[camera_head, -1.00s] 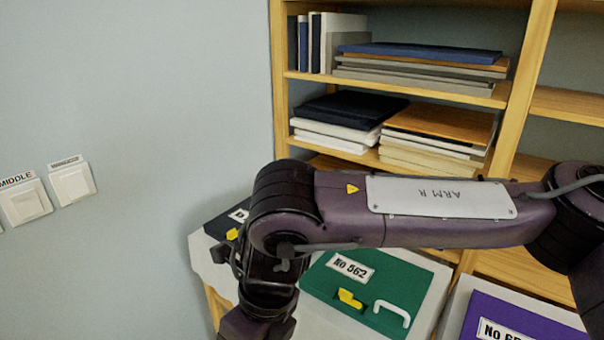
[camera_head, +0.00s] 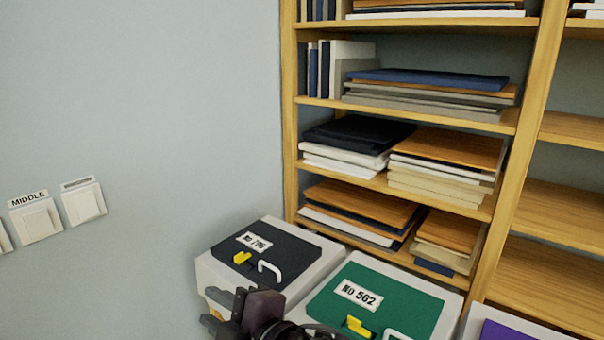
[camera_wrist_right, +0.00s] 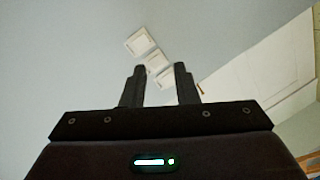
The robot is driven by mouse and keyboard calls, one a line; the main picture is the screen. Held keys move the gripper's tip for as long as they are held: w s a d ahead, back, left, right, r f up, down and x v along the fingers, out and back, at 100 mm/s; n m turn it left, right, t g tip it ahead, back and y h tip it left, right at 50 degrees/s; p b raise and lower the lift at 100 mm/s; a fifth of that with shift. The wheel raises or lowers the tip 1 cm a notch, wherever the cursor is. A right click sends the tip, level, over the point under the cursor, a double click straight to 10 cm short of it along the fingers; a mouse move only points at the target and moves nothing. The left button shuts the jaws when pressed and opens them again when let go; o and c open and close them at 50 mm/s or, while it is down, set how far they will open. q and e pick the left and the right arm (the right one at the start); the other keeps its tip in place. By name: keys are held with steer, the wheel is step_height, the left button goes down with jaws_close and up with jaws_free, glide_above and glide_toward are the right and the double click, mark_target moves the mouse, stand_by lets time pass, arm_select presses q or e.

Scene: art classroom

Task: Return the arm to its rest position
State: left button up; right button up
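My right gripper (camera_head: 212,310) is low in the head view, in front of the black-lidded box and left of the green-lidded box. In the right wrist view its two fingers (camera_wrist_right: 160,88) stand apart with a gap and nothing between them. Most of my right arm is below the head view's lower edge. My left gripper shows in neither view.
A black-lidded box (camera_head: 290,245) and a green-lidded box (camera_head: 415,301) stand by a wooden shelf (camera_head: 520,130) of boards. A purple-lidded box (camera_head: 500,330) is cut off at the lower right. Wall switches (camera_head: 84,204) are at the left.

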steer(key=w+d+f+m+t+h, duration=0.1)
steer(key=w+d+f+m+h, duration=0.3)
steer(key=d+f+m, duration=0.5)
steer(key=s+d+f+m+g+h, duration=0.2)
steer(key=s+d+f+m+h, duration=0.15)
steer(key=s+d+f, duration=0.35)
steer(key=s+d+f+m+g+h, duration=0.25)
steer(key=d+f+m, duration=0.2)
steer(key=d, duration=0.45)
steer(key=s+d+f+m+g+h, duration=0.2)
steer(key=s+d+f+m+g, duration=0.15)
steer(key=s+d+f, duration=0.35)
step_height(320, 180, down, 29)
steer(key=s, duration=0.2)
steer(key=s+d+f+g, duration=0.1)
steer(key=s+d+f, duration=0.1)
steer(key=s+f, duration=0.6)
steer(key=s+d+f, duration=0.2)
steer(key=s+f, duration=0.7)
steer(key=s, duration=0.1)
steer(key=shift+s+f+g+h, duration=0.3)
steer(key=shift+s+g, duration=0.05)
steer(key=shift+g, duration=0.05)
steer(key=shift+o, duration=0.4)
